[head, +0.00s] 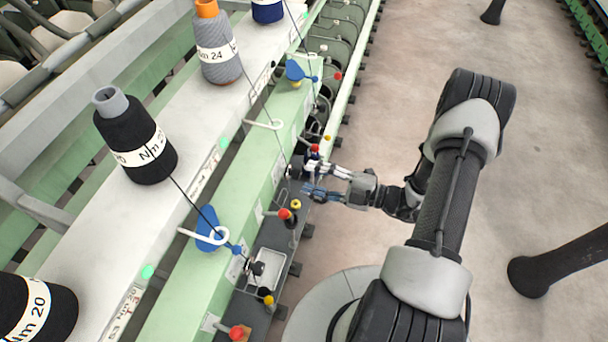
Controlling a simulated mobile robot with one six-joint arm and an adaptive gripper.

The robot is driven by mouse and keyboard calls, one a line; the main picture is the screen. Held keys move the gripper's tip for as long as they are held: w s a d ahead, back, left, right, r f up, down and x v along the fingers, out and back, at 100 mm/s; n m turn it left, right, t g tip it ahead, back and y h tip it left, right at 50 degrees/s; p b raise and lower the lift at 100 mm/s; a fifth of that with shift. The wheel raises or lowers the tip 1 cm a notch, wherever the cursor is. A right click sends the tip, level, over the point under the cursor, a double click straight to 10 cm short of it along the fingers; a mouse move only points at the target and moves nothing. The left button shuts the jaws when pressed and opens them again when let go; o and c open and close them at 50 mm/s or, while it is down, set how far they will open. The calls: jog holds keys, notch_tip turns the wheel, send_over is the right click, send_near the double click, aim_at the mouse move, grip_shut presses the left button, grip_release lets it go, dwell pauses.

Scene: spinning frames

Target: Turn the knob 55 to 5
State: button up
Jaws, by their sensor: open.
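My gripper (308,178) is at the end of my arm, reaching left to the green machine's front side. Its two fingers are spread apart, with nothing clearly between them. A small dark part (296,167), perhaps a knob, sits just left of the fingertips. I cannot tell whether the fingers touch it. No number 55 or 5 is readable on any knob, so I cannot tell which knob is 55 or where it points. Red knobs (285,214) and yellow knobs (296,204) show along the machine's lower edge.
Thread cones stand on the white rail, including a black cone (135,140) and a grey cone (218,50). White wire guides (262,124) and blue parts (208,228) stick out from the green beam. A grey tray (266,268) lies below. The floor (375,85) behind my gripper is clear.

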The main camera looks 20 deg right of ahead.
jog(key=v, duration=0.8)
jog(key=shift+s+d, duration=0.25)
jog(key=shift+d, duration=0.05)
jog(key=s+a+r+n+g+h+b, duration=0.25)
jog(key=a+n+g+b, duration=0.7)
jog(key=n, duration=0.95)
jog(key=s+n+t+h+b, duration=0.1)
jog(key=s+n+h+b, duration=0.2)
jog(key=n, duration=0.7)
jog(key=s+n+t+h+b, duration=0.1)
jog(key=s+n+h+b, duration=0.3)
jog(key=n, duration=0.6)
jog(key=s+a+n+t+h+b, duration=0.1)
jog(key=s+n+h+b, duration=0.2)
jog(key=n, duration=0.7)
jog(key=h+b, duration=0.2)
jog(key=b, duration=0.2)
jog(key=shift+s+f, duration=0.2)
jog(key=shift+s, duration=0.2)
jog(key=shift+a+t, duration=0.1)
jog(key=shift+t, duration=0.15)
